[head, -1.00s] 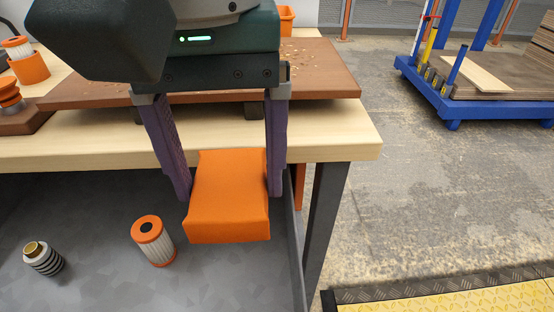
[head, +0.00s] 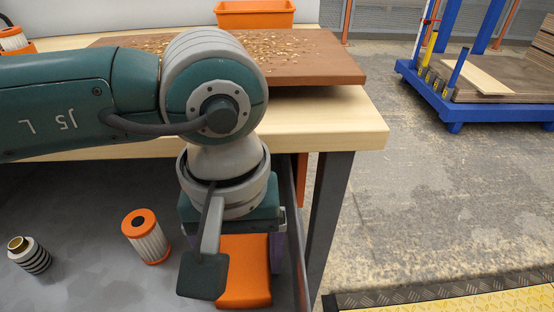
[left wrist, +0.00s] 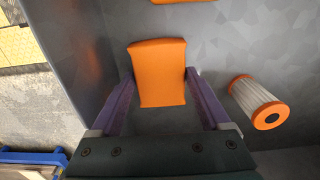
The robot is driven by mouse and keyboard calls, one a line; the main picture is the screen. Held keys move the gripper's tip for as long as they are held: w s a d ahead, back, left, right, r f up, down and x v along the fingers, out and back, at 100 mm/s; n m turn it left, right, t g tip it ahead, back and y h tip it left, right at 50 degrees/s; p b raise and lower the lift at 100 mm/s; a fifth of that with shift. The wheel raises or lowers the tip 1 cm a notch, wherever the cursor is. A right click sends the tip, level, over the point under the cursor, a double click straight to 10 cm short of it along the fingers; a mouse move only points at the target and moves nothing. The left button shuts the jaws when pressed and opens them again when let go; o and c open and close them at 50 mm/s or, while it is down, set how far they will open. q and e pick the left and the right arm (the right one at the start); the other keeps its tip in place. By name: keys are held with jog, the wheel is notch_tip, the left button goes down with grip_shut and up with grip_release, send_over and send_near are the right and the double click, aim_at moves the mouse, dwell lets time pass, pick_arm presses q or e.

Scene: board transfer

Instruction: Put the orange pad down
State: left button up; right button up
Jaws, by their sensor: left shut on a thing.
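The orange pad (head: 246,272) is low inside the grey bin, close to its right wall, partly hidden by my left arm in the head view. My left gripper (left wrist: 160,78) is shut on it; the left wrist view shows the orange pad (left wrist: 158,90) between the two purple fingers. I cannot tell whether the pad touches the bin floor. My right gripper is not in view.
A white filter with orange ends (head: 147,237) and a striped cylinder (head: 29,255) stand in the grey bin (head: 90,280), left of the gripper. A wooden table (head: 350,125) with a brown board (head: 320,65) is behind. Another orange thing (left wrist: 180,1) shows at the left wrist view's top edge.

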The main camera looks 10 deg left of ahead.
aim_at(247, 273)
pick_arm(q)
jog(key=o, duration=1)
jog(key=shift+r, duration=0.25)
jog(key=r, duration=0.3)
jog(key=r+p, duration=0.1)
jog(key=r, duration=0.2)
jog(key=s+r+p, duration=0.1)
jog(key=r, duration=0.2)
jog(key=shift+d+r, duration=0.1)
jog(key=shift+d, duration=0.3)
